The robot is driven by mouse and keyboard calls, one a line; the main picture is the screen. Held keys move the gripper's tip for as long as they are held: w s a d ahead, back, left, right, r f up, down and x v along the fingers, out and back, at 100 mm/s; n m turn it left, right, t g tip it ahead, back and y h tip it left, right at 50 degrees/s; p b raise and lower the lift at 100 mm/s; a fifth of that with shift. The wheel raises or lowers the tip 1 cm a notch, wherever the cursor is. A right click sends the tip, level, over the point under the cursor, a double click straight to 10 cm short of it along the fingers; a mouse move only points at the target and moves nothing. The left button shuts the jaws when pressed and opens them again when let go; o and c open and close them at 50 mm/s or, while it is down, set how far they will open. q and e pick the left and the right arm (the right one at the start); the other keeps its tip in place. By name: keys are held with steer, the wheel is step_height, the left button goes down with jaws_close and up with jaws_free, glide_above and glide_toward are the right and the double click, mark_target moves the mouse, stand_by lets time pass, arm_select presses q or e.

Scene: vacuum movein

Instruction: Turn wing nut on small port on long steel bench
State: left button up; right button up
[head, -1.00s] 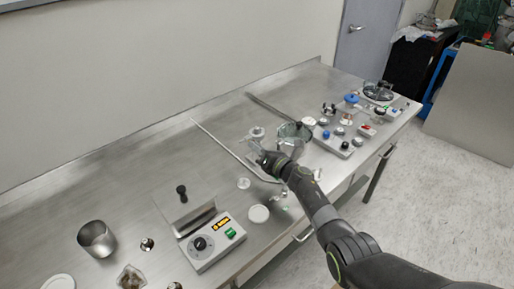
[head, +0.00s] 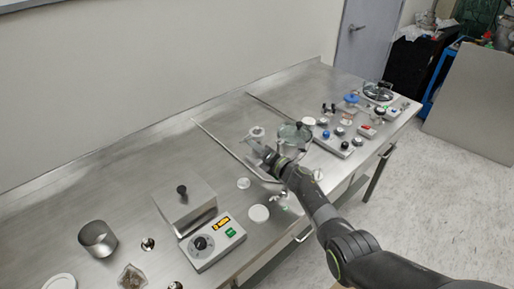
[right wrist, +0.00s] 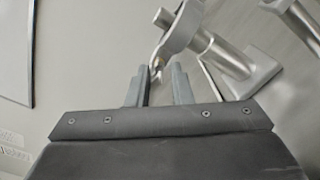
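The long steel bench (head: 140,165) runs diagonally across the head view. In the right wrist view a silver ring-shaped clamp or port fitting (right wrist: 181,27) stands just ahead of my right gripper, joined to a metal tube. A small metal piece (right wrist: 157,63), perhaps the wing nut, hangs at its lower left side. My right gripper (right wrist: 160,72) is open, with a gap between its two fingers. The small piece shows in line with that gap, near the fingertips; I cannot tell if they touch. In the head view the right gripper (head: 267,155) hides the port. My left gripper is out of view.
A second metal tube (right wrist: 303,22) stands to the right in the wrist view. On the bench are a control box (head: 213,242), a metal cup (head: 97,239), a white disc (head: 258,213) and, at the far right, several small parts. Bare steel lies behind, at left.

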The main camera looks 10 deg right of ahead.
steer(key=p+v, duration=0.3)
steer(key=v, duration=0.5)
steer(key=shift+s+d, duration=0.15)
steer(key=v, duration=0.9)
